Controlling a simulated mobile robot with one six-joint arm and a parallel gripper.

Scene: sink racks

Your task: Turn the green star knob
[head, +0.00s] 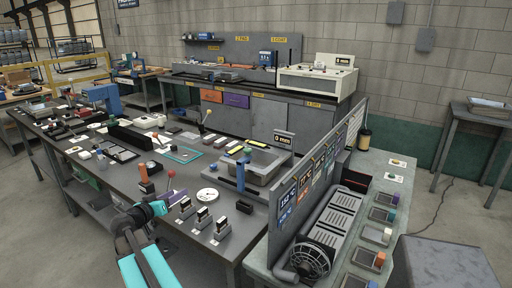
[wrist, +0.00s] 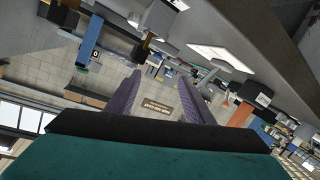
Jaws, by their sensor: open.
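I cannot pick out a green star knob for certain in either view. A small green part (head: 391,217) sits on a grey block on the right bench in the head view; its shape is too small to tell. My gripper (head: 174,195) is over the front edge of the long workbench, left of a row of small black-and-white switch blocks (head: 203,216). In the wrist view my gripper (wrist: 160,80) shows two purple fingers spread apart with nothing between them. That view is strongly tilted, and no green knob shows between the fingers.
A red-topped lever (head: 170,175) and an orange-topped post (head: 144,175) stand close to my gripper. A round white dial (head: 208,195) and a blue clamp (head: 242,180) lie farther right. A grey panel (head: 300,190) divides the long bench from the right bench.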

